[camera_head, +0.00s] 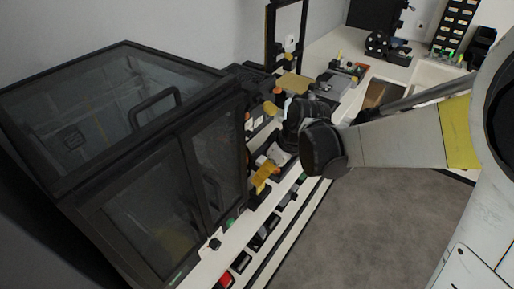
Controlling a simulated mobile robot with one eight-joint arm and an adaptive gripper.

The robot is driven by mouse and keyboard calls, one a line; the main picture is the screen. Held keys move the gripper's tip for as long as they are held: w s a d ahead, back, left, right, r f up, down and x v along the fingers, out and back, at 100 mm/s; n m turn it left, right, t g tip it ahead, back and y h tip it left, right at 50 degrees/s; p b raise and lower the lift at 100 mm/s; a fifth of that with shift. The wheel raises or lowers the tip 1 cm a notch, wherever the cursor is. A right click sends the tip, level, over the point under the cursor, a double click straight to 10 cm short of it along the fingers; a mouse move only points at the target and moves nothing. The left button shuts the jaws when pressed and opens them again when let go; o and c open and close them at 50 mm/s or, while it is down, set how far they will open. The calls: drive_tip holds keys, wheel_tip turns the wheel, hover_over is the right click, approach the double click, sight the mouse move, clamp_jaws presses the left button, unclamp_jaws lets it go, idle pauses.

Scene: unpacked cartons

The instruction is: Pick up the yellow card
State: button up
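A bright yellow, card-like piece (264,176) is at the front edge of the white bench, left of my arm's black wrist. It looks tilted, and I cannot tell what it rests on. A duller yellow-tan flat piece (293,83) lies further back on the bench. I cannot tell for certain which one is the yellow card. My arm reaches in from the right, and its dark end (298,118) is over the bench between the two pieces. The fingers of my gripper cannot be made out against the dark clutter, nor whether they touch anything.
A large dark-framed machine with clear panels (130,130) fills the left. The white bench (243,232) carries small items and has bins below. A black upright frame (287,35) stands behind. A dark device (388,45) is at the back. The grey floor (365,235) is clear.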

drive_tip(key=b+x, duration=0.1)
drive_tip(key=x, duration=0.1)
drive_tip(key=shift+s+f, duration=0.1)
drive_tip(key=shift+f, duration=0.3)
drive_tip(key=b+x, duration=0.1)
drive_tip(key=x, duration=0.1)
drive_tip(key=b+x, duration=0.1)
drive_tip(key=x, duration=0.1)
drive_tip(key=shift+d, duration=0.2)
drive_tip(key=shift+a+f, duration=0.15)
drive_tip(key=shift+f, duration=0.15)
drive_tip(key=shift+r, duration=0.1)
drive_tip(key=c, duration=1)
